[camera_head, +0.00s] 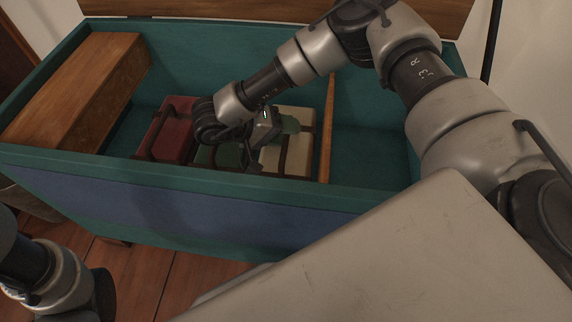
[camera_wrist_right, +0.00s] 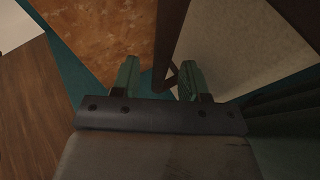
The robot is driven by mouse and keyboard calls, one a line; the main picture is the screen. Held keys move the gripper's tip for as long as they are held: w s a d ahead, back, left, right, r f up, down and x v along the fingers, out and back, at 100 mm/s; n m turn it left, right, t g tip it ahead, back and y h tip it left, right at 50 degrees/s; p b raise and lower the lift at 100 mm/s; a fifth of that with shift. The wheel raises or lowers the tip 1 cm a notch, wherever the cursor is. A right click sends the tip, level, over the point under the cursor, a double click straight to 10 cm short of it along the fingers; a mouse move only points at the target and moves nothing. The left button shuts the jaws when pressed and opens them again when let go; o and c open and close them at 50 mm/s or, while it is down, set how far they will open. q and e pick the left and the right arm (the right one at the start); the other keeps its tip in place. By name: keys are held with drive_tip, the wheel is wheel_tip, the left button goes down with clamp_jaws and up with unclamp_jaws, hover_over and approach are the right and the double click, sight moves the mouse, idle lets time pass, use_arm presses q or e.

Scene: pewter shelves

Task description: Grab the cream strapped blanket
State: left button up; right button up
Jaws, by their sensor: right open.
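The cream strapped blanket (camera_head: 298,157) lies in the teal chest, with dark brown straps over it. It stands against a thin wooden divider on its right. My right gripper (camera_head: 267,140) is over its left part and hides some of it. In the right wrist view the cream blanket (camera_wrist_right: 245,45) fills the upper right, with a dark strap along its left edge. My right gripper (camera_wrist_right: 158,80) is open there; part of the dark strap shows between its green-tipped fingers. Whether the fingers touch it I cannot tell. My left gripper is out of view.
A dark green bundle (camera_head: 208,155) and a red strapped bundle (camera_head: 173,135) lie left of the cream one. A wooden box (camera_head: 80,90) sits at the chest's left end. The chest's teal front rim (camera_head: 200,177) runs in front. The compartment right of the divider (camera_head: 327,130) looks empty.

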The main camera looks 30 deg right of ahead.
clamp_jaws()
drive_tip(key=shift+r, duration=0.1)
idle(1.3)
